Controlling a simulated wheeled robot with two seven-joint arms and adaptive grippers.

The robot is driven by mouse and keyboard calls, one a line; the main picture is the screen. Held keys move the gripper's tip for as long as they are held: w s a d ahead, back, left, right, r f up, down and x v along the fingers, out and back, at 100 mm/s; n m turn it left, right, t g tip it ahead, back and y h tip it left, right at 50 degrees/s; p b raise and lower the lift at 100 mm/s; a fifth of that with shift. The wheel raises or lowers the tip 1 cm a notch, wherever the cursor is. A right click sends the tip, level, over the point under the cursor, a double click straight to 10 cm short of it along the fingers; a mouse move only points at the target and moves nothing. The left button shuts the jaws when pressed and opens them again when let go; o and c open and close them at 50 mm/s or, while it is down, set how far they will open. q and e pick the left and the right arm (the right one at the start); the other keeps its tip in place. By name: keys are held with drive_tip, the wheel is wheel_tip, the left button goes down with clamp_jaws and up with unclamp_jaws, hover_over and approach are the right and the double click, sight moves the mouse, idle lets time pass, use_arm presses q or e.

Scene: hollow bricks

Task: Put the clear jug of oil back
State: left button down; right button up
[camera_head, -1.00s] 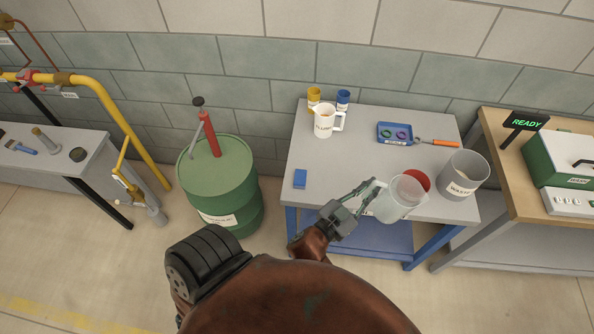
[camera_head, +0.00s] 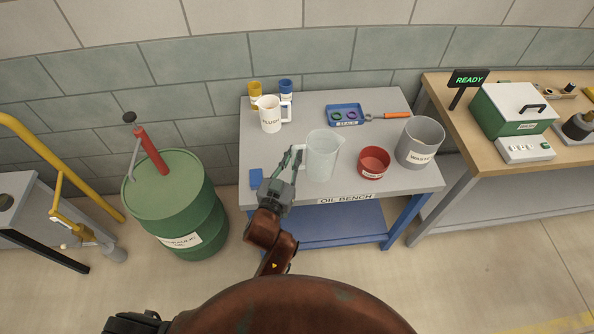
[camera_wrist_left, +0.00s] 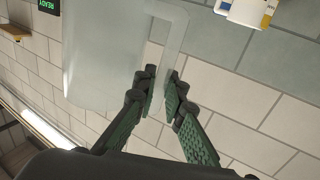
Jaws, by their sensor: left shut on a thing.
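The clear jug (camera_head: 321,158) is upright at the front middle of the grey oil bench (camera_head: 418,181). I cannot tell whether its base touches the top. No oil shows clearly in it. My left gripper (camera_head: 297,156) is shut on its handle, on the jug's left side. The left wrist view shows the translucent jug (camera_wrist_left: 98,55) and my left gripper's fingers (camera_wrist_left: 163,88) closed around the lower part of the handle.
A red bowl (camera_head: 374,163) stands close right of the jug, then the grey waste bin (camera_head: 420,142). A white flush jug (camera_head: 270,116), yellow (camera_head: 255,90) and blue cups, and a blue tray (camera_head: 345,109) stand behind. A blue block (camera_head: 256,179) lies front left. A green drum (camera_head: 178,205) stands left.

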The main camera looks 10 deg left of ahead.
use_arm(q)
drive_tip(key=w+a+f+b, duration=0.2)
drive_tip(key=w+a+f, duration=0.2)
drive_tip(key=w+f, duration=0.1)
drive_tip(key=w+a+f+h+b, duration=0.1)
drive_tip(key=w+a+f+b, duration=0.2)
drive_tip(key=f, duration=0.5)
drive_tip(key=shift+w+a+f, duration=0.3)
drive_tip(key=shift+w+a, duration=0.5)
drive_tip(key=shift+w, duration=0.45)
drive_tip(key=shift+f, duration=0.15)
drive_tip(key=c, duration=2)
unclamp_jaws()
